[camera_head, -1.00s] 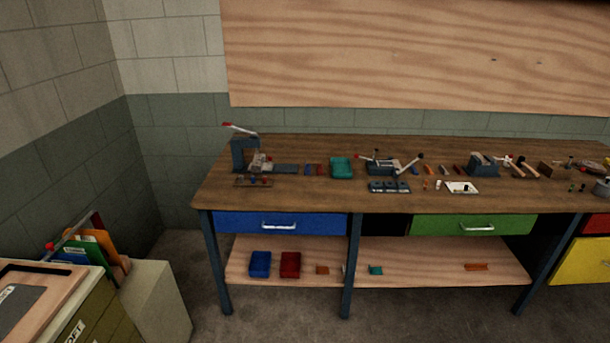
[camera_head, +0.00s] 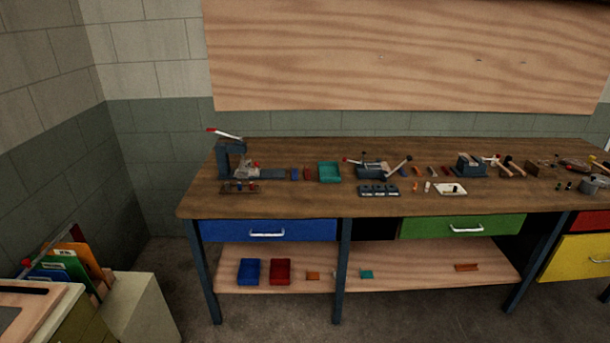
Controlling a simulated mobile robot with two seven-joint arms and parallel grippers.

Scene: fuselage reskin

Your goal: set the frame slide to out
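No part that I can pick out for sure as the frame slide shows. On the left of the workbench (camera_head: 300,205) stands a dark blue press-like device (camera_head: 231,158) with a red-tipped lever and a flat grey bar beside its base. A second dark device (camera_head: 374,170) with levers stands near the middle of the bench. Both are too small to tell any slide's setting. Neither of my grippers is in view.
Under the benchtop are a blue drawer (camera_head: 268,231) and a green drawer (camera_head: 463,227). A lower shelf (camera_head: 420,262) holds a blue bin (camera_head: 249,271) and a red bin (camera_head: 280,271). A cabinet (camera_head: 147,305) stands at the lower left. Floor shows between it and the bench.

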